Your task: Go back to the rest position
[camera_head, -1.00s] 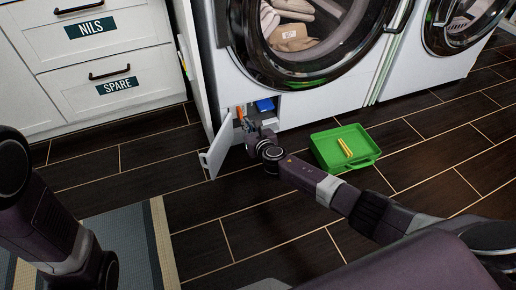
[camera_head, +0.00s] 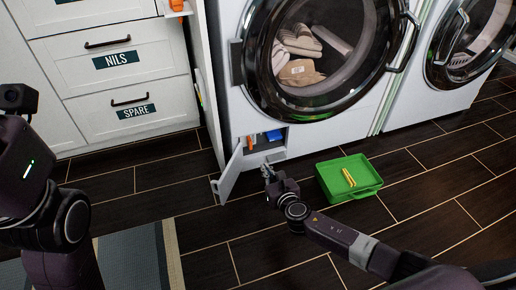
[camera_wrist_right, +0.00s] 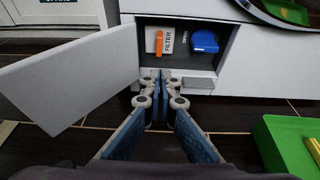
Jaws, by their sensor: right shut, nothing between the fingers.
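My right gripper (camera_head: 268,172) is shut and empty, low over the floor in front of the washer's open lower compartment (camera_head: 262,146). In the right wrist view its fingertips (camera_wrist_right: 162,78) meet just in front of the compartment opening. The compartment's white door (camera_head: 228,173) is swung open to the left of the gripper.
A green tray (camera_head: 372,190) holding yellow sticks (camera_head: 349,177) lies on the floor right of my right gripper. The washer (camera_head: 300,60) has laundry inside its drum; another machine (camera_head: 465,50) stands to its right. White drawers (camera_head: 120,75) stand left. A striped mat (camera_head: 140,255) lies front left.

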